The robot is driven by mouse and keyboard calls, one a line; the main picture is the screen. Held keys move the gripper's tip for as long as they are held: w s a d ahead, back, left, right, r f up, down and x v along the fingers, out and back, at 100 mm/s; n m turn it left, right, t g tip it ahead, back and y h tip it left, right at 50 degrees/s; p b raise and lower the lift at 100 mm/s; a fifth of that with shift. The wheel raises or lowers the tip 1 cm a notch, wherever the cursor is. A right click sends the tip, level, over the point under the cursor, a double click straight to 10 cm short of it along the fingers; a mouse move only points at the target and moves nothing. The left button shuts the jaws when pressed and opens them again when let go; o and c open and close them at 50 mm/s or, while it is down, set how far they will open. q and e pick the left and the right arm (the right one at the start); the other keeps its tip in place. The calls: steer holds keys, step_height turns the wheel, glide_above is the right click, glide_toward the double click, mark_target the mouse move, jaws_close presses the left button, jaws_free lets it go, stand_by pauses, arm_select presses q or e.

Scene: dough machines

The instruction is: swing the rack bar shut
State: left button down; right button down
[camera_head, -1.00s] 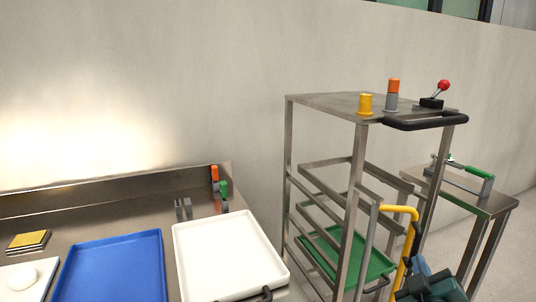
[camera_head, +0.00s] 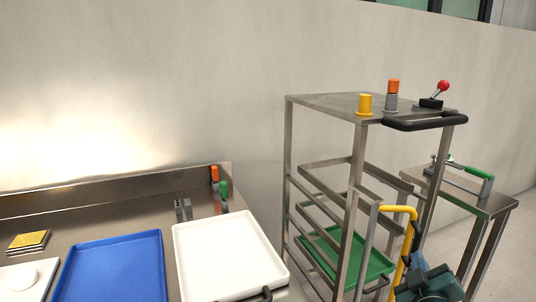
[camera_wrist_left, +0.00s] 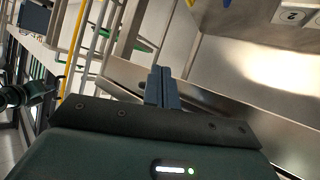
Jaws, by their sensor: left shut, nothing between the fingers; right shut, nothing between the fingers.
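The yellow rack bar (camera_head: 402,212) stands at the front right of the steel rack (camera_head: 345,215), its top bent over toward the front post. It also shows in the left wrist view (camera_wrist_left: 75,45) at upper left. My right gripper (camera_head: 416,262) is shut and empty, close beside the bar on its right; I cannot tell whether it touches. My left gripper is out of the head view; in its wrist view its fingers (camera_wrist_left: 161,87) are together with nothing between them.
The rack holds a green tray (camera_head: 378,262) and has a black handle (camera_head: 425,122) on top. A side table (camera_head: 480,200) stands to the right. A white tray (camera_head: 280,268) and a blue tray (camera_head: 68,270) lie on the counter (camera_head: 130,208) at left.

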mark_target(414, 248)
steer(key=shift+x, duration=2.2)
steer(key=shift+w, duration=0.15)
arm_select(q)
steer(key=shift+r+p, duration=0.75)
steer(key=shift+r, duration=0.05)
arm_select(e)
steer(key=shift+v, duration=2.6)
